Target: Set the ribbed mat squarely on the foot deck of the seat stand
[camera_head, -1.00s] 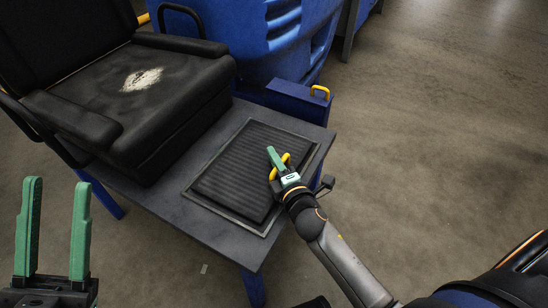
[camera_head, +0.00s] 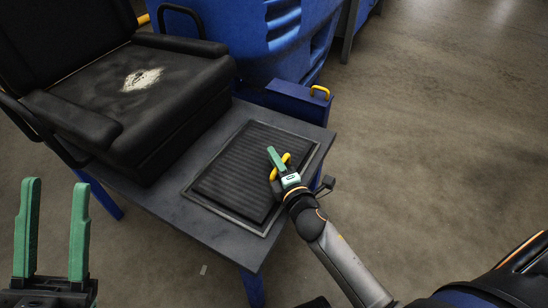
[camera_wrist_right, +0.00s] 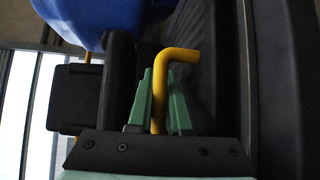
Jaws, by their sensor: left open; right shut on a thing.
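The ribbed mat (camera_head: 240,172) is dark and lies within the raised frame on the foot deck (camera_head: 160,195) of the seat stand, in the head view. Its sides look about parallel to the frame. I cannot tell whether it rests fully flat. A yellow handle (camera_head: 286,158) stands at the mat's right side. My right gripper (camera_head: 277,165) is shut on this handle, which also shows between the green fingers in the right wrist view (camera_wrist_right: 160,95). My left gripper (camera_head: 53,230) is open and empty at the lower left, apart from the deck.
The black padded seat (camera_head: 150,85), with a worn pale patch, stands at the deck's left end. A blue box with a yellow handle (camera_head: 298,100) is behind the deck. A large blue body (camera_head: 265,35) stands further back. The floor (camera_head: 430,130) at right is clear.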

